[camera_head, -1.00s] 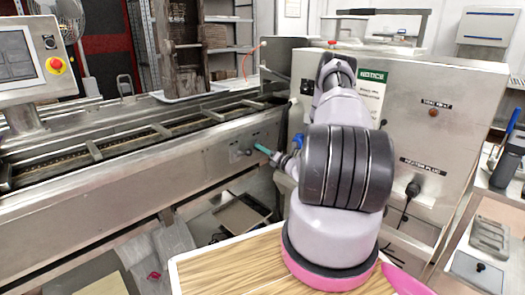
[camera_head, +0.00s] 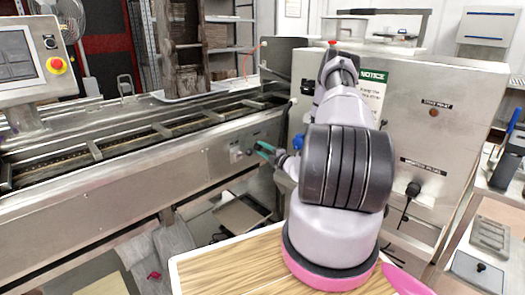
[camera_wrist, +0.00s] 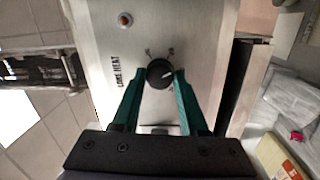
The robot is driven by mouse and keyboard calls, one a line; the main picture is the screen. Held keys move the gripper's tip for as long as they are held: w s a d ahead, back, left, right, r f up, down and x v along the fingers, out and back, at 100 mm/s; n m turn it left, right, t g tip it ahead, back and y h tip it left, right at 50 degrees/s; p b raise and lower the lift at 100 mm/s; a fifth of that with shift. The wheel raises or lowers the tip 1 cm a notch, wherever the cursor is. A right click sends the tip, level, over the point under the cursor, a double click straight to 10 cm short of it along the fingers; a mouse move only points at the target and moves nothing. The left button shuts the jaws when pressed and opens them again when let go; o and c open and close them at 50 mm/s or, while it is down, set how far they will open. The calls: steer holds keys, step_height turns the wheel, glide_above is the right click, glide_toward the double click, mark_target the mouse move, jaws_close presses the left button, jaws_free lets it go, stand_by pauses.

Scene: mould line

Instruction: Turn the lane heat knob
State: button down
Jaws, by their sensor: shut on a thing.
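The lane heat knob (camera_wrist: 160,73) is a round black knob with a pale pointer mark. It sits on a steel panel beside the label "LANE HEAT" (camera_wrist: 118,72) in the wrist view. My gripper (camera_wrist: 161,76) has its green fingers on opposite sides of the knob, shut on it. In the head view my gripper (camera_head: 261,148) reaches the side panel of the steel conveyor line (camera_head: 205,160). There the fingers and my wrist mostly hide the knob.
A red indicator light (camera_wrist: 125,20) is on the same panel. A steel cabinet (camera_head: 450,130) with a notice, a knob and a plug stands right of my arm. A wooden-topped surface (camera_head: 225,268) lies in front. A control screen (camera_head: 18,55) is at the left.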

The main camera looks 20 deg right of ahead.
steer(key=m, duration=0.5)
steer(key=shift+s, duration=0.1)
stand_by(0.4)
steer(key=shift+c, duration=2.2)
jaws_free()
steer(key=v, duration=1)
steer(key=shift+s, duration=0.4)
steer(key=shift+r, duration=0.15)
